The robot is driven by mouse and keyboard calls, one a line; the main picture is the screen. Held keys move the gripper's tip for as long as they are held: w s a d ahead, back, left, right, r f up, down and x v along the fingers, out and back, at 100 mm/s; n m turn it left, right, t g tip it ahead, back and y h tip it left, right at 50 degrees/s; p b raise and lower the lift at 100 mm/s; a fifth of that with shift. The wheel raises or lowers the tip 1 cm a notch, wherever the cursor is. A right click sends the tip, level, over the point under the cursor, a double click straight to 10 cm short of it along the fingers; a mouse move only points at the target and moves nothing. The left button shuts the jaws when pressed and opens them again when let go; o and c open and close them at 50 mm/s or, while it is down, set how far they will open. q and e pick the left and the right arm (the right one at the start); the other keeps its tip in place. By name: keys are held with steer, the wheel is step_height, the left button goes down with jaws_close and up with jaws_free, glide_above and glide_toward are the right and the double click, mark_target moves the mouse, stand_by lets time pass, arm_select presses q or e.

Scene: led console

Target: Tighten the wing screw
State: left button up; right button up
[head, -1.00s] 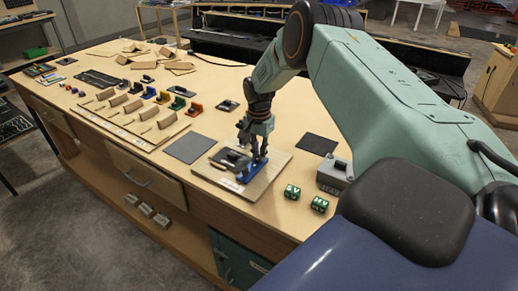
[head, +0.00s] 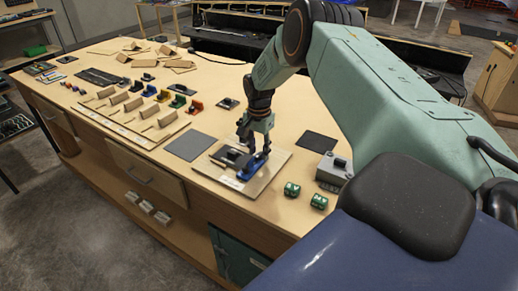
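My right gripper (head: 253,148) points down over a small fixture on a light wooden board (head: 270,174) near the table's front edge. The fixture has a dark block (head: 231,156) and a blue part (head: 252,172) directly below the fingertips. The wing screw is too small to make out, or the fingers hide it. I cannot tell whether the fingers are apart or closed on anything. My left gripper is out of view.
Two green blocks (head: 292,189) and a grey box (head: 333,171) stand right of the board. Dark flat mats (head: 188,145) lie on both sides. Several wooden holders and coloured parts (head: 178,101) fill the table's left half.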

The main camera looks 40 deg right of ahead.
mark_target(259, 154)
steer(key=shift+d, duration=0.1)
steer(key=shift+r, duration=0.3)
step_height(259, 154, up, 11)
stand_by(0.9)
